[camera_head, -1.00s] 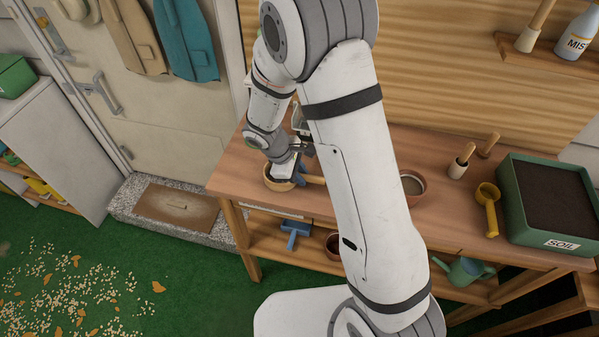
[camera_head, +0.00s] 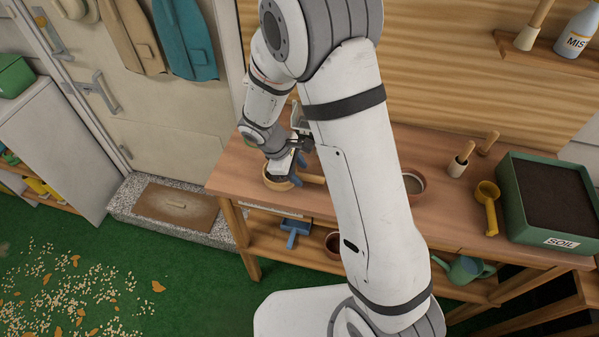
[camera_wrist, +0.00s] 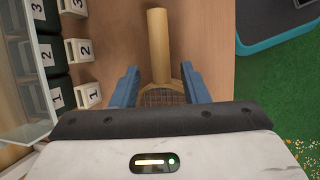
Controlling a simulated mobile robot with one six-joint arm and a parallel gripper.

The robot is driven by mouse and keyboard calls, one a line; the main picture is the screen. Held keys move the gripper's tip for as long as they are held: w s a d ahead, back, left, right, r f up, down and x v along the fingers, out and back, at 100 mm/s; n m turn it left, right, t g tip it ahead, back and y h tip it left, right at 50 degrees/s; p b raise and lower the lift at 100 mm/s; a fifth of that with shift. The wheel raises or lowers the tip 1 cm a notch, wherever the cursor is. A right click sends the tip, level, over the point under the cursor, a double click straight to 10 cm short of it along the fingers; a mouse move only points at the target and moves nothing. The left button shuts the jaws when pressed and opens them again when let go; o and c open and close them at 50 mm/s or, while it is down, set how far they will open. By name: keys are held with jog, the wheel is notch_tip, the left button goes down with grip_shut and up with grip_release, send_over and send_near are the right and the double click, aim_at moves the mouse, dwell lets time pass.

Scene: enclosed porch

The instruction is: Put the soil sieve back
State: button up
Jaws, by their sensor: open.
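The soil sieve (camera_head: 273,184), with a round wooden rim and a wooden handle, lies on the workbench (camera_head: 235,165) near its left end. In the wrist view the sieve's handle (camera_wrist: 157,45) points away from me, and part of its mesh shows at the near end; the rest is hidden behind my wrist. My gripper (camera_wrist: 160,70) is open, with one blue finger on each side of the sieve near where handle and rim meet. Gaps show between the fingers and the handle. In the head view my gripper (camera_head: 293,168) is over the sieve, partly hiding it.
A green soil box (camera_head: 548,242), a yellow scoop (camera_head: 488,200) and a pot (camera_head: 413,183) stand right on the bench. Numbered bins (camera_wrist: 82,50) are left in the wrist view. My arm hides the bench's middle.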

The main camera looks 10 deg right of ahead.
jog(key=b+v, duration=0.2)
jog(key=v, duration=0.8)
jog(key=s+d+r+m+t+y, duration=0.1)
jog(key=s+d+r+m+y, duration=0.1)
jog(key=s+d+r+m, duration=0.4)
jog(key=s+d+r+m+t+y, duration=0.1)
jog(key=s+d+r+m+y, duration=0.2)
jog(key=s+d+r+m, duration=0.3)
jog(key=s+d+m, duration=0.1)
jog(key=s, duration=0.4)
jog(key=shift+d+m+t, duration=0.3)
jog(key=shift+d+t, duration=0.05)
jog(key=shift+t, duration=0.05)
jog(key=shift+r, duration=0.15)
